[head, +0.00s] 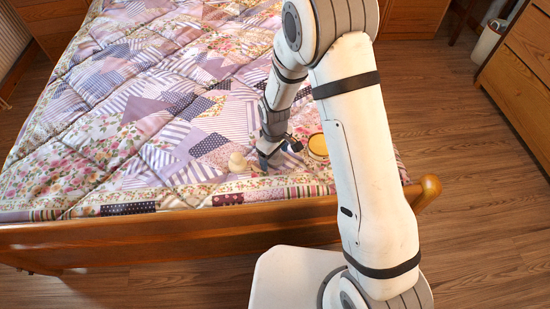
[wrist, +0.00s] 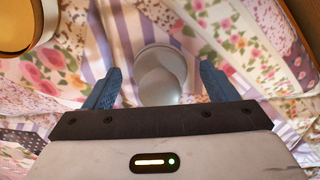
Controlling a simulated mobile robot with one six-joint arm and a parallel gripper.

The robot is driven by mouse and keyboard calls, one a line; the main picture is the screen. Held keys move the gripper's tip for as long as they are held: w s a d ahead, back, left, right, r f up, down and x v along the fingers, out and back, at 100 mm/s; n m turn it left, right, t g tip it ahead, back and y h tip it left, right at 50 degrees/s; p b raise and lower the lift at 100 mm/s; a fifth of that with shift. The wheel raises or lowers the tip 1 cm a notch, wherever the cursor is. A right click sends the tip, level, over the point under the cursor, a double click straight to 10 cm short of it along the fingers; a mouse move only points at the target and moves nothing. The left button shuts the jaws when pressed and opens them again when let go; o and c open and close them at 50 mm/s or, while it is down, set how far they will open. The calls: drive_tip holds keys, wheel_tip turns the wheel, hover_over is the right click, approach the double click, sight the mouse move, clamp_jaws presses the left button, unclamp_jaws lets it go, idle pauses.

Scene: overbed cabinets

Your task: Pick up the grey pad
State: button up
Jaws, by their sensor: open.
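The grey pad (wrist: 162,64) is a pale grey, rounded thing lying on the quilt in the wrist view. A narrower rounded part shows at its lower side. My gripper (wrist: 160,78) is open, with one blue finger to the left of the pad and one to the right. Neither finger appears to touch it. In the head view, my gripper (head: 264,158) points down close to the quilt near the foot of the bed. I cannot make out the pad clearly there; my gripper may hide it.
The wooden footboard (head: 150,240) runs along the near side.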

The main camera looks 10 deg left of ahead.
drive_tip(key=shift+c, duration=0.5)
drive_tip(key=c, duration=1)
drive_tip(key=shift+o, duration=0.2)
wheel_tip(320, 180, up, 10)
drive_tip(key=shift+f+p, duration=0.1)
drive_tip(key=shift+p, duration=1.15)
drive_tip(key=o, duration=0.4)
drive_tip(key=c, duration=0.3)
